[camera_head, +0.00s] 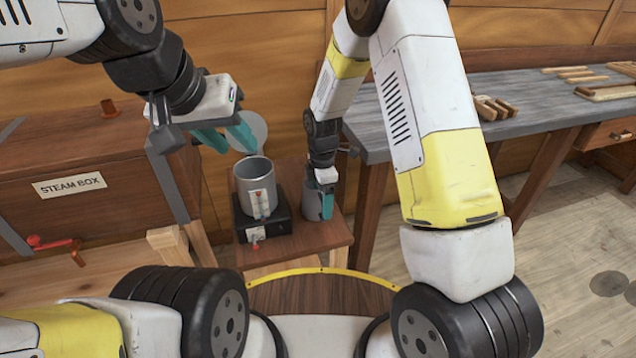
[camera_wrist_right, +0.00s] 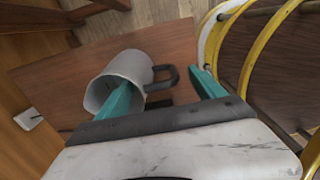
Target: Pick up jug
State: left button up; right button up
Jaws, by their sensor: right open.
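The jug is a light grey vessel with a dark handle. In the right wrist view the jug (camera_wrist_right: 135,66) has its open mouth facing the lower left and its handle (camera_wrist_right: 165,78) to the right. In the head view the jug (camera_head: 311,203) is on the small wooden stand, partly hidden by my right gripper (camera_head: 327,205). My right gripper (camera_wrist_right: 165,84) is open, with one finger overlapping the jug's mouth and the handle between the fingers. Whether it touches is unclear. My left gripper (camera_head: 226,139) is open above the metal pot, its fingers apart.
A metal pot (camera_head: 256,178) with a gauge sits on a black heater (camera_head: 277,229), left of the jug on the wooden stand (camera_head: 325,240). The steam box (camera_head: 90,200) is at left. A grey workbench (camera_head: 440,110) with wood pieces is at right. A grey disc (camera_head: 254,124) is behind my left gripper.

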grip_shut()
jog(key=shift+r, duration=0.25)
